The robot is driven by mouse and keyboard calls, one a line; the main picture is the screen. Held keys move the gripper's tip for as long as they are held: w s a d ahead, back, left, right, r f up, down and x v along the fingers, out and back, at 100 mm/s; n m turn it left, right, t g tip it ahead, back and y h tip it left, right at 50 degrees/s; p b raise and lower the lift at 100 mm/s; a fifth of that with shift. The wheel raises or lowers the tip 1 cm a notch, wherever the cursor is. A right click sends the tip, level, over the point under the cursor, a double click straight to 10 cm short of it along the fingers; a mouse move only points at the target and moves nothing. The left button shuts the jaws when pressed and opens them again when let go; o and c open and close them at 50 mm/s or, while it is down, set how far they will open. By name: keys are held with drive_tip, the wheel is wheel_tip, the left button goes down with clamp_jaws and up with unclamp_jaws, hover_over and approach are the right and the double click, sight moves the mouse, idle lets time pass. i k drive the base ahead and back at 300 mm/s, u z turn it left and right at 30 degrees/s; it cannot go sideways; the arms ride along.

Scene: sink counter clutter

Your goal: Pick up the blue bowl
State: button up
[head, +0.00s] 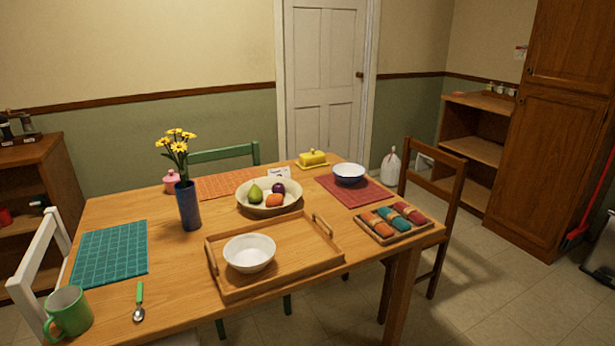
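A bowl with a blue outside and a white inside (349,174) stands upright on the red placemat (369,194) at the far right part of the wooden table. It looks empty. A plain white bowl (249,253) sits on the wooden tray (296,265) nearer the front. My gripper does not show in the head view.
A fruit bowl (245,203), a yellow butter dish (313,159) and a tray of coloured rolls (381,235) stand near the blue bowl. A dark blue vase (188,206) with yellow flowers rises at the left. A brown chair (452,200) stands at the table's right side.

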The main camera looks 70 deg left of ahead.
sight(348, 174)
drive_tip(key=u, duration=1.75)
